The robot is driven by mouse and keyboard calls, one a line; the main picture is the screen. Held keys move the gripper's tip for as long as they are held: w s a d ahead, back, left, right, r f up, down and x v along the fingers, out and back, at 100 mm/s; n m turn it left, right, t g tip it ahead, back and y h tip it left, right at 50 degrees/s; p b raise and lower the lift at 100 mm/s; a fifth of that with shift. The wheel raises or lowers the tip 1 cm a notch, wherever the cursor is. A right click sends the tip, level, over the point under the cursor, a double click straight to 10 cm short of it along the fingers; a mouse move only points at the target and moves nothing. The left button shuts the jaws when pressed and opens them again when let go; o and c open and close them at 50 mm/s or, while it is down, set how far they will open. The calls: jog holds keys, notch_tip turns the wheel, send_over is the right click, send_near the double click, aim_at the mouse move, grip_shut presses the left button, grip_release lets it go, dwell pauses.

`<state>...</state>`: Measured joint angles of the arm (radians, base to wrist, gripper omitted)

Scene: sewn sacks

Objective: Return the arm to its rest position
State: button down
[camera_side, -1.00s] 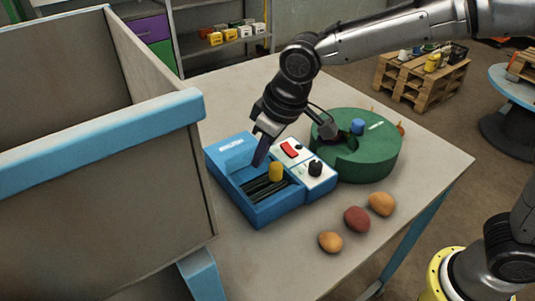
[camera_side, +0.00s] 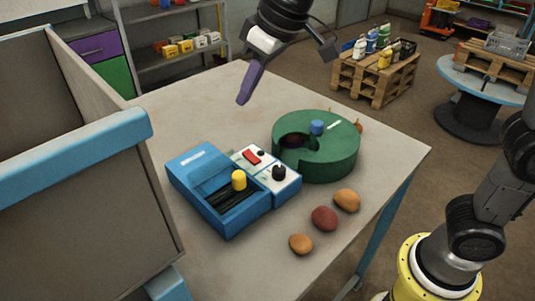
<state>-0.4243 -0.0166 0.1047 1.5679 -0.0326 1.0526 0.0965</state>
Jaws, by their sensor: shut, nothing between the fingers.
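My gripper (camera_side: 243,99) has purple fingers held together, with nothing between them. It points down and to the left, raised above the back part of the grey table (camera_side: 175,109). It is apart from everything on the table. The upper arm links are cut off by the top edge of the view.
Below stand a blue device (camera_side: 218,205) with a yellow knob (camera_side: 239,180) and a green round housing (camera_side: 330,160) with a blue knob (camera_side: 317,127). Several potato-like lumps (camera_side: 324,218) lie in front. A large blue-rimmed bin (camera_side: 75,155) stands left.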

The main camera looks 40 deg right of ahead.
jog(key=s+d+m+t+h, duration=0.1)
jog(key=s+d+m+t, duration=0.15)
jog(key=s+d, duration=1.05)
jog(key=s+d+f+m+g, duration=0.1)
jog(key=s+d+f, duration=0.3)
jog(key=s+f, duration=0.6)
jog(key=shift+h, duration=0.4)
jog(key=shift+m+g, duration=0.25)
